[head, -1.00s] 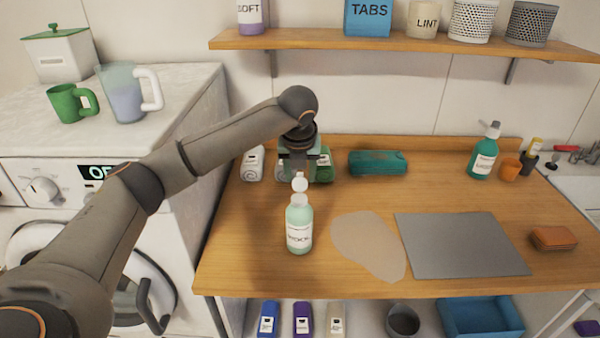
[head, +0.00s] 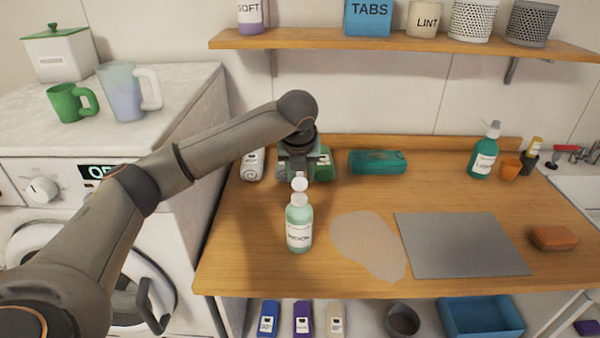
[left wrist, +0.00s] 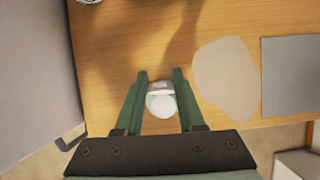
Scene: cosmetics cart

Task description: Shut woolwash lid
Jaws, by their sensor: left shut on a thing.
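The woolwash bottle (head: 299,228) is pale green with a white label and stands upright on the wooden counter. Its round white lid (head: 300,184) stands up open behind the white cap top. My left gripper (head: 299,174) comes down from behind the bottle. In the left wrist view, its two green fingers (left wrist: 160,76) are drawn in on either side of the raised white lid (left wrist: 160,87), with the cap top (left wrist: 163,106) just below in the picture. The exact finger contact is hard to see. My right gripper is in neither view.
Bottles (head: 252,164) stand behind on the left, partly hidden by my gripper. A teal case (head: 378,162) lies at the back. A beige patch (head: 368,246) and grey mat (head: 462,245) lie right of the bottle. A shelf (head: 400,42) hangs above.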

